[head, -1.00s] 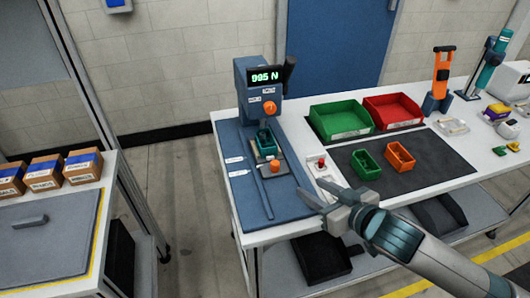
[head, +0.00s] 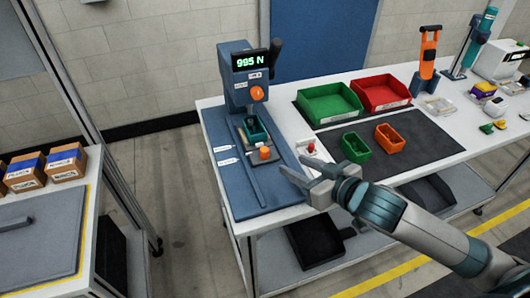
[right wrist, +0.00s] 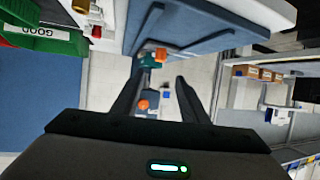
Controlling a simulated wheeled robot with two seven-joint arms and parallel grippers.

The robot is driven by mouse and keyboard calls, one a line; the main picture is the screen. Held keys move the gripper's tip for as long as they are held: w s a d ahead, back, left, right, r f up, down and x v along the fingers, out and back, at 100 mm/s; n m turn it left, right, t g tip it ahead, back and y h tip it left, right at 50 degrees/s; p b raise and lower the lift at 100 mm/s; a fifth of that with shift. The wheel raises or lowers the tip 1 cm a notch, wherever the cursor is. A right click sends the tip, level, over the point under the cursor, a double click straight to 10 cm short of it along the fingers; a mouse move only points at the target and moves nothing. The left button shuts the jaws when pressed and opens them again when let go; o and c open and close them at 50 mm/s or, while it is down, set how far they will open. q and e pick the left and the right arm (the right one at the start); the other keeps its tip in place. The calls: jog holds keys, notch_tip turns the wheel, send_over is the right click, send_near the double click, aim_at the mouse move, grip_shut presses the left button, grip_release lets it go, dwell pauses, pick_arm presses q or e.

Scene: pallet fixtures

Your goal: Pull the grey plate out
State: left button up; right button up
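The grey plate (head: 270,162) lies low on the blue press fixture (head: 228,190) in the head view. It has an orange knob (head: 265,153) near its front and a teal tray (head: 256,131) behind the knob, under the press head. My right gripper (head: 292,165) is open and empty, to the right of the knob and apart from it. In the right wrist view, the open fingers (right wrist: 160,77) show with nothing held between them. An orange part (right wrist: 161,54) and teal part show just beyond the tips. My left gripper is not in view.
A small box with a red button (head: 310,149) stands right of the fixture. Green (head: 330,103) and red (head: 381,94) bins and two small trays stand farther right. The floor left of the bench is clear.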

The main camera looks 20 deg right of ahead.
aim_at(267, 151)
jog(key=p+x, duration=0.2)
jog(key=x, duration=1.2)
jog(key=shift+w+f, duration=0.15)
jog(key=shift+w, duration=0.1)
jog(key=shift+w+a+f, duration=0.2)
jog(key=shift+w+f, duration=0.1)
jog(key=shift+w, duration=0.2)
grip_shut()
